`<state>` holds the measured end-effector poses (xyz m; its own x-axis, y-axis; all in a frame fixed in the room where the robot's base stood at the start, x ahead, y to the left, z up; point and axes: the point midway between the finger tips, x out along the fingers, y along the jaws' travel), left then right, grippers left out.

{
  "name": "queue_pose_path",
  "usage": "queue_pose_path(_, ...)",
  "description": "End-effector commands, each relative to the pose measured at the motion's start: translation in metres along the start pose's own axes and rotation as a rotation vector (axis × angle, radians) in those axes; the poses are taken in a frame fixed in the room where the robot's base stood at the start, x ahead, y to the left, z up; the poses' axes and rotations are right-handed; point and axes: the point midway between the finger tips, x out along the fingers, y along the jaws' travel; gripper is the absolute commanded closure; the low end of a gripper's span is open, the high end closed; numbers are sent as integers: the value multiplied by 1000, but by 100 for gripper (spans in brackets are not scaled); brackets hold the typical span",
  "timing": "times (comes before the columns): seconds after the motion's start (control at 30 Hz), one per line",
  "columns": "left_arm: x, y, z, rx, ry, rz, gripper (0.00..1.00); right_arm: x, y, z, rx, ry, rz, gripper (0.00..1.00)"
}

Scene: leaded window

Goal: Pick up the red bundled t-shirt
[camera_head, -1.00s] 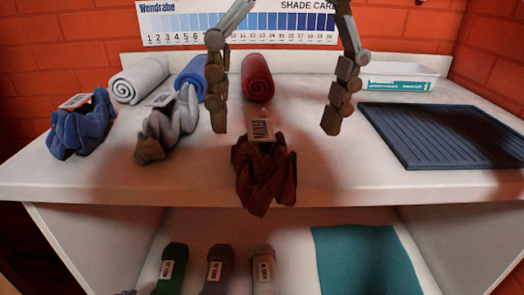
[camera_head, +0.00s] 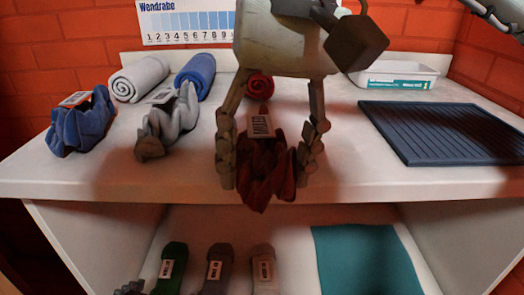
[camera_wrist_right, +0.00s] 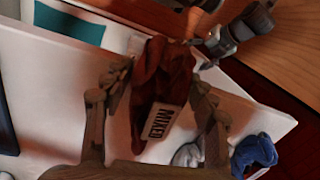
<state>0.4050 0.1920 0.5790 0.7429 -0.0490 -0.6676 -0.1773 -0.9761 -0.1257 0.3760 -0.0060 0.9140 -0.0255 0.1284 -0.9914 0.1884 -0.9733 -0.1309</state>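The red bundled t-shirt (camera_head: 262,178) is a dark red crumpled bundle with a label. It lies at the front edge of the white shelf top, partly over the edge. In the right wrist view the bundle (camera_wrist_right: 165,68) has a label reading "MIXED". My right gripper (camera_head: 265,183) is open from above, one finger on each side of the bundle. The wrist view shows the open fingers (camera_wrist_right: 155,95) with gaps beside the bundle. A small dark knobbly part at the bottom left of the head view seems to be my left gripper (camera_head: 131,288), mostly cut off.
A grey bundle (camera_head: 170,120) and a blue bundle (camera_head: 80,125) lie to the left. A dark ridged tray (camera_head: 440,133) lies right, with a white bin (camera_head: 397,74) behind. Socks and a teal mat (camera_head: 365,260) are on the lower shelf.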

Motion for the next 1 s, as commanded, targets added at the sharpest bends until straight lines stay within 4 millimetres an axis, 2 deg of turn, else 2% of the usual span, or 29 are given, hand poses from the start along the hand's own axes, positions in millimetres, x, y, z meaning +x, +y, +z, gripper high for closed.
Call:
queue_pose_path(0.03,0,0,0,0,0,0,19,0,0,0,0,0,0,54)
queue_pose_path(0.2,0,0,0,0,0,0,19,0,0,0,0,0,0,76)
queue_pose_path(0.23,0,0,0,0,0,0,19,0,0,0,0,1,0,76)
queue_pose_path(0.57,0,0,0,0,-4,-1,19,-6,-1,0,1,1,-1,76)
queue_pose_path(0.77,-2,-3,7,0,-37,-7,19,-30,-5,-1,1,4,-2,76)
queue_pose_path(0.83,-4,-9,14,1,-71,-19,19,-42,-6,0,0,3,-2,76)
queue_pose_path(1.0,-6,-14,26,1,-120,-31,19,-59,-45,12,-7,3,1,76)
